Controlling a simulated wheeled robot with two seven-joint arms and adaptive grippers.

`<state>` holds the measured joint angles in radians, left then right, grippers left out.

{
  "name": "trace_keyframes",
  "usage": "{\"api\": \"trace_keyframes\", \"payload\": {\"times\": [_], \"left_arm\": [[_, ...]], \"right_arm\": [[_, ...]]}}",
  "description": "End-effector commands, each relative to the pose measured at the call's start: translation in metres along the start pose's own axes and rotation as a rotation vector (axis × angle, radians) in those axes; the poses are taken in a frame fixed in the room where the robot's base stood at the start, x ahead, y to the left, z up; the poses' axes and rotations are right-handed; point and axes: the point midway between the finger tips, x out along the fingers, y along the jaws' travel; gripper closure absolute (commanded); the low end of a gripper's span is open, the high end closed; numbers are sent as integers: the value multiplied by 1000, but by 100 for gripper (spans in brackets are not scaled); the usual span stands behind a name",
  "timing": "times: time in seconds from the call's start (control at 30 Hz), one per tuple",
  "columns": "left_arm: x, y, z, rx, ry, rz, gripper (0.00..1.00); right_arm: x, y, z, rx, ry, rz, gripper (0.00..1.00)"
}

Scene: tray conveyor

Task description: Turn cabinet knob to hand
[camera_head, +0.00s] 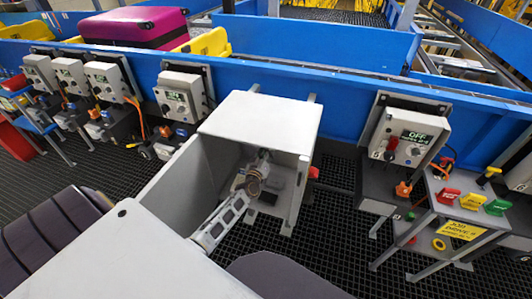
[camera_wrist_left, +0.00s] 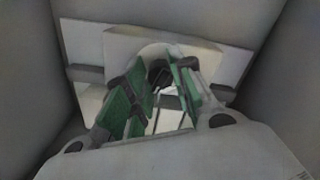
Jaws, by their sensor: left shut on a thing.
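The grey cabinet (camera_head: 262,112) stands open in the middle of the head view, in front of the blue conveyor wall. My left gripper (camera_head: 262,172) reaches into it and hides most of what is behind its fingers. In the left wrist view, the green-padded fingers of that gripper (camera_wrist_left: 160,95) point at a pale plate (camera_wrist_left: 125,45) on the inside wall. They are shut on a small dark knob (camera_wrist_left: 158,74), which is largely hidden between them. I cannot make out which way the knob is turned. My right gripper is not in view.
Close grey cabinet walls (camera_wrist_left: 280,80) flank the gripper. A control box with an OFF display (camera_head: 412,137) is on the right, above a small stand with coloured handles (camera_head: 470,203). More control boxes (camera_head: 184,97) line the left. A magenta suitcase (camera_head: 135,27) lies behind the blue wall.

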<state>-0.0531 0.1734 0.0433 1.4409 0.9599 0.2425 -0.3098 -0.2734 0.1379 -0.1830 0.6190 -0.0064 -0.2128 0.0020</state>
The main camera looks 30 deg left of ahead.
Motion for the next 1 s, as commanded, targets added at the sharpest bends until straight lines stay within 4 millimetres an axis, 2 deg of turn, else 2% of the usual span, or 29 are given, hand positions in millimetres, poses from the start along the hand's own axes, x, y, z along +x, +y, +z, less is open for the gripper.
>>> {"api": "trace_keyframes", "payload": {"times": [0.5, 0.67, 1.0], "left_arm": [[0, -1, 1, -385, -1, -2, 99], [0, 0, 1, -516, -1, -1, 99], [-1, 0, 2, -810, -1, -2, 99]], "right_arm": [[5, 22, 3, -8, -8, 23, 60], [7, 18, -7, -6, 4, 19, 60], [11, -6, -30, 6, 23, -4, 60]]}}
